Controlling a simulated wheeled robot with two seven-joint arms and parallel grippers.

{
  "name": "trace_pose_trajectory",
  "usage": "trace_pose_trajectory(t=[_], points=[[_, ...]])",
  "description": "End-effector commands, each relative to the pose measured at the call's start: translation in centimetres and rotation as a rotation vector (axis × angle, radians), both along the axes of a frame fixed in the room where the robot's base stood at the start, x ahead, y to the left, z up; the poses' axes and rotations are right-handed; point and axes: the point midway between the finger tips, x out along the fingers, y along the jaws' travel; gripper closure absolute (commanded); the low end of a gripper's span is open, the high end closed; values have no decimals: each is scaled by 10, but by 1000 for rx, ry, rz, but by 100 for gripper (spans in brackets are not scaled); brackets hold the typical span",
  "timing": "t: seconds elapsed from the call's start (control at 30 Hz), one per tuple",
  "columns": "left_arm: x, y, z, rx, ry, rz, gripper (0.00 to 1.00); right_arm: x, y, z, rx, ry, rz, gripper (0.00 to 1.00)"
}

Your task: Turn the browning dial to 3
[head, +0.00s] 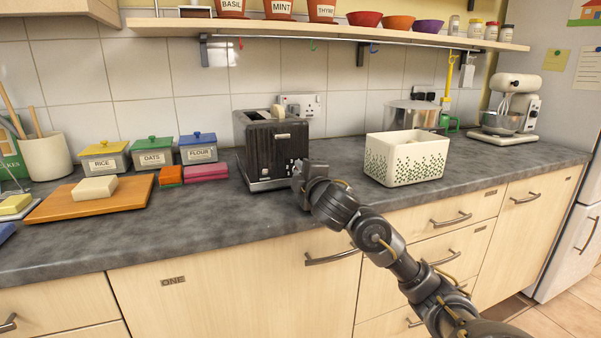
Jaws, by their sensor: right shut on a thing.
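A black toaster (262,142) stands on the dark grey counter, a little left of the picture's middle. Something pale, like a slice of bread, shows at its top slot. My right gripper (296,172) is at the toaster's lower right front corner, shut on what appears to be the browning dial. The dial itself is hidden behind the gripper, so its setting cannot be read. My left gripper is not in view.
A shelf (330,36) with pots hangs above.

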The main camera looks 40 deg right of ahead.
Motion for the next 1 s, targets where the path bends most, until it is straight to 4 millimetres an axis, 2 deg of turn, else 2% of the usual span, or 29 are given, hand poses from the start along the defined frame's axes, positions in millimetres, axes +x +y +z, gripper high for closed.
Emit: trace_pose_trajectory(t=[0.57,0.6,0.73,1.0], points=[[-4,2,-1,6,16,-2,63,0,0,0,30,-11,-1,100],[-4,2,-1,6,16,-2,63,0,0,0,30,-11,-1,73],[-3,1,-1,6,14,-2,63,0,0,0,30,-11,-1,56],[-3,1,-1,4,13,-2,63,0,0,0,29,-10,0,56]])
